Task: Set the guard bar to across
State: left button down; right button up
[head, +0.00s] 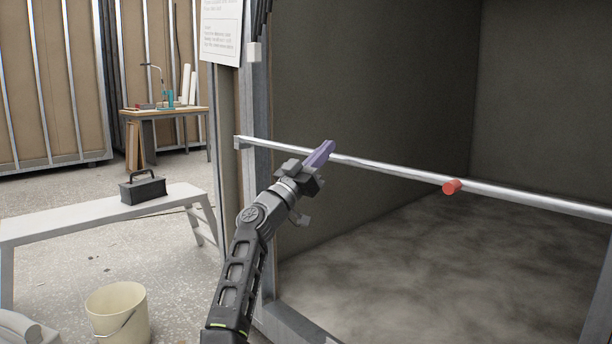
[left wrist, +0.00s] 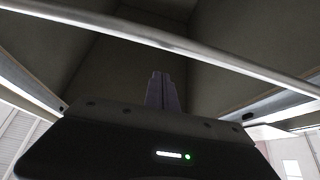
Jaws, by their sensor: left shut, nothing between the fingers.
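The guard bar (head: 393,173) is a long metal rail lying across the pod opening in the head view. It runs from a bracket on the left post (head: 241,142) to the right edge, and carries a red grip (head: 452,187). The bar also crosses the top of the left wrist view (left wrist: 190,47). My left gripper (head: 328,147) has purple fingers, shut and empty, at the bar's left part. I cannot tell whether they touch it. The fingers also show in the left wrist view (left wrist: 162,92), below the bar in the picture. My right gripper is out of view.
A pale bench (head: 90,216) with a black toolbox (head: 142,188) stands at left, with a cream bucket (head: 118,312) in front. A workbench (head: 165,112) is farther back. The pod floor (head: 430,260) behind the bar is bare.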

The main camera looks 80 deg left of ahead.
pick_arm(q)
jog(key=v, duration=0.8)
jog(key=shift+s+d+r, duration=0.15)
jog(key=shift+s+r, duration=0.15)
